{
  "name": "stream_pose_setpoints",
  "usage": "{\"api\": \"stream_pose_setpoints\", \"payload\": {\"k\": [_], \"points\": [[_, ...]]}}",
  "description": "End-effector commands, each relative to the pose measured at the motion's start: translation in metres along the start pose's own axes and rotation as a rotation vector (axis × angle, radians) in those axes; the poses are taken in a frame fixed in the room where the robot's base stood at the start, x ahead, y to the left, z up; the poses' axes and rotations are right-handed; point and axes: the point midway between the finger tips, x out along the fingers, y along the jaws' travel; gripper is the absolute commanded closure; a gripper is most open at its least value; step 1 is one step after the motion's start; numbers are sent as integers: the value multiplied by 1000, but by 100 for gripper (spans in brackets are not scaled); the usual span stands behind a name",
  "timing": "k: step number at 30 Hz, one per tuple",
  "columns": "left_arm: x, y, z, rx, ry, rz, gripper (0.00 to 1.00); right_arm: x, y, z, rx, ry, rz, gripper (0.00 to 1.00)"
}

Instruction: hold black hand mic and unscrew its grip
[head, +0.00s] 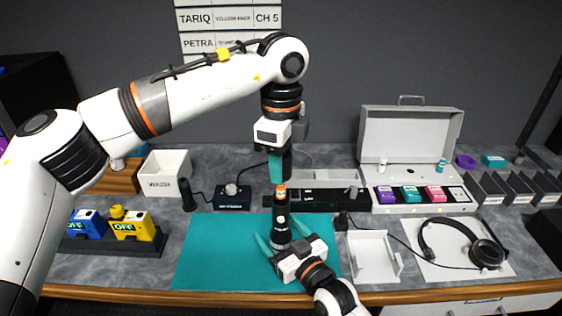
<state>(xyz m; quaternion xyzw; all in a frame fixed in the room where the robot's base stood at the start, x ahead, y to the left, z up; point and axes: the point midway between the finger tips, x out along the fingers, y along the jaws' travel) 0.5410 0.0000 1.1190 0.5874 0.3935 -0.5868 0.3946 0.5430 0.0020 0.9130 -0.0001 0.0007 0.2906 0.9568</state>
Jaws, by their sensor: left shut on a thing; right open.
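The black hand mic (281,213) stands upright over the teal mat (215,250), with a white mark on its body and an orange band near its top. My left gripper (278,178) comes down from above, its teal fingers shut on the mic's upper end. The exact contact is small and hard to see. My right gripper (283,237) comes from the front and is open, with one teal finger on each side of the mic's lower part. Whether the mic's bottom touches the mat cannot be told; the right gripper partly hides it.
Behind the mat are a black device row (318,200) and a small black box (232,199). To the right are a white tray (375,262), headphones (452,245) and an open case (410,140). Blue and yellow packs (132,226) stand left. The mat's left part is clear.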

Motion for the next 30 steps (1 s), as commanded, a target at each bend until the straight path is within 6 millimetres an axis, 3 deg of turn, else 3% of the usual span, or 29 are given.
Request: {"api": "stream_pose_setpoints", "payload": {"k": [1,3,11,30], "points": [[0,0,0,0,0,0,91,0,0,0,0,-1,0,9],[0,0,0,0,0,0,91,0,0,0,0,-1,0,0],[-2,0,0,0,0,0,91,-2,0,1,0,-1,0,0],[-26,0,0,0,0,0,91,-53,0,1,-1,1,0,0]]}}
